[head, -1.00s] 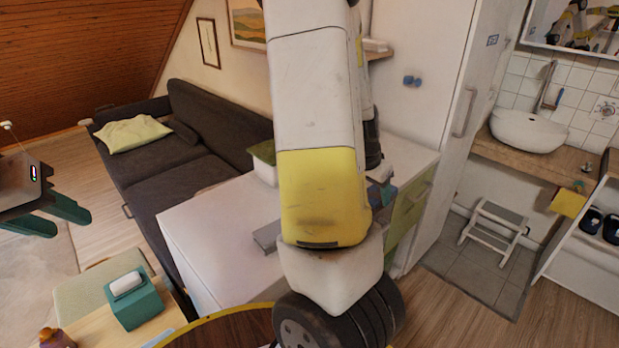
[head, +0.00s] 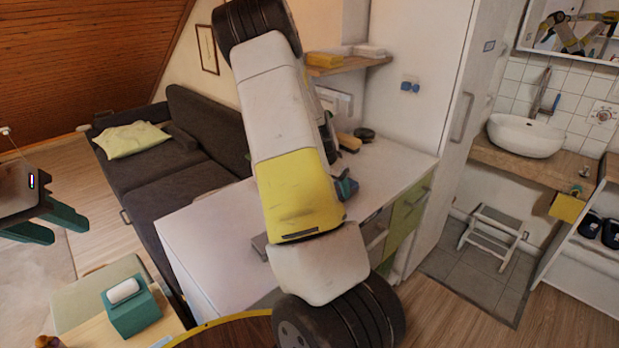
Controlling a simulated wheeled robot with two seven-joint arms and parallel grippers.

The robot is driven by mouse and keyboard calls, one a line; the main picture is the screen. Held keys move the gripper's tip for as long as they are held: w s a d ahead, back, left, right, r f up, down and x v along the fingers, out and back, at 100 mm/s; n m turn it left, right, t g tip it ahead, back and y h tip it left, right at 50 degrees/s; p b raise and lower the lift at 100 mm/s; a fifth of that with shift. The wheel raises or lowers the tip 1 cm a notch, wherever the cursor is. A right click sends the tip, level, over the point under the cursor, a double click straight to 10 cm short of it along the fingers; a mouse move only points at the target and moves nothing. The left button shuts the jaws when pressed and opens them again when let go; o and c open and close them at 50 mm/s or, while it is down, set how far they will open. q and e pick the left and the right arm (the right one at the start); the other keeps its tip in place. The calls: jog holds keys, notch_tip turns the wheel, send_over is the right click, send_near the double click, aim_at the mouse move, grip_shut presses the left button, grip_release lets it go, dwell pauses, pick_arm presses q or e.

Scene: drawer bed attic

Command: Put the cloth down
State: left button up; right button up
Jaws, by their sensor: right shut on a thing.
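My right arm crosses the middle of the head view and hides much of the white cabinet top (head: 205,225). Only a small dark teal part of my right gripper (head: 347,187) shows beside the arm, over the cabinet top. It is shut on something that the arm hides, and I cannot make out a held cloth. My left gripper (head: 45,224) is at the left edge, with its teal fingers apart and empty. A yellow cloth (head: 567,207) hangs at the edge of the wooden sink counter on the right.
A flat grey thing (head: 261,246) lies on the cabinet, partly hidden. Green drawers (head: 408,212) are at its right end. A dark sofa (head: 195,185) stands behind. A teal tissue box (head: 132,306) is at front left. A step stool (head: 495,232) stands right.

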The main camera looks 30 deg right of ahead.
jog(key=shift+f, duration=0.25)
jog(key=o, duration=1.2)
